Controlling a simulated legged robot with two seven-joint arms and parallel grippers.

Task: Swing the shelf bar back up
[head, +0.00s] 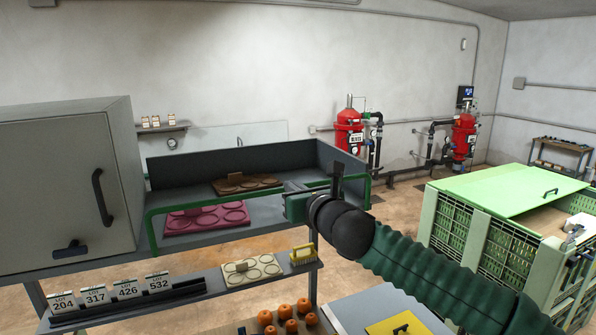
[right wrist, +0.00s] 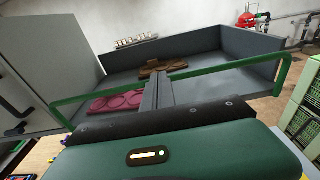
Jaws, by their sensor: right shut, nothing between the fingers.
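The shelf bar (head: 215,202) is a green U-shaped rail across the front of the grey shelf unit. Its long side spans the opening, with bent ends at left and right. It also shows in the right wrist view (right wrist: 110,88), crossing by the tips of my right gripper. My right gripper (head: 290,187) is shut with nothing between its fingers, at the right half of the bar. In the wrist view its fingers (right wrist: 163,84) lie side by side and overlap the bar's line; whether they touch it I cannot tell. My left gripper is not in view.
On the shelf are a brown tray (head: 247,184) and a magenta tray (head: 207,218). A grey cabinet (head: 60,190) stands close at the left. A lower shelf holds number cards and a yellow brush (head: 303,254). Green crates (head: 490,240) stand at the right.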

